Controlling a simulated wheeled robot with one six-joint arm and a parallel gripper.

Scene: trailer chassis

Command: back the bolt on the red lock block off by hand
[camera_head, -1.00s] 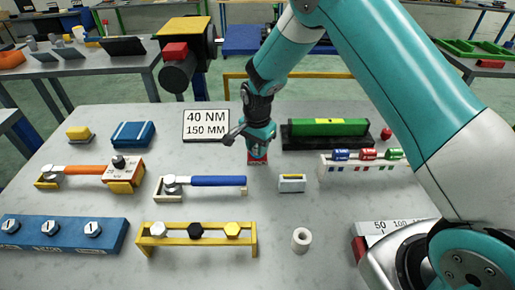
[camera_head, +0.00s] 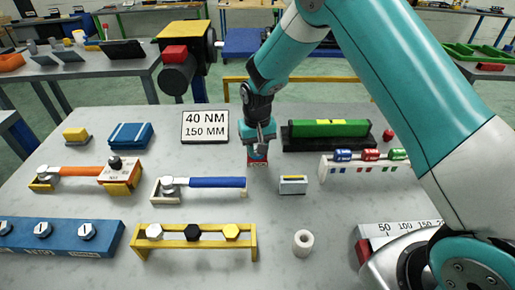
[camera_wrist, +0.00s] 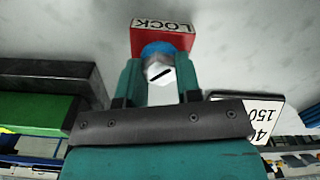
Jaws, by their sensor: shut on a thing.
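The red lock block (camera_wrist: 172,37) sits on the grey bench, with "LOCK" on its white label upside down in the wrist view. In the head view my gripper (camera_head: 258,153) hides the bolt.
A "40 NM 150 MM" sign (camera_head: 205,126) stands behind left. A green-topped black holder (camera_head: 328,133) is close on the right. A small grey block (camera_head: 293,184), a blue-handled wrench (camera_head: 205,183) and a white ring (camera_head: 303,242) lie nearer the camera.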

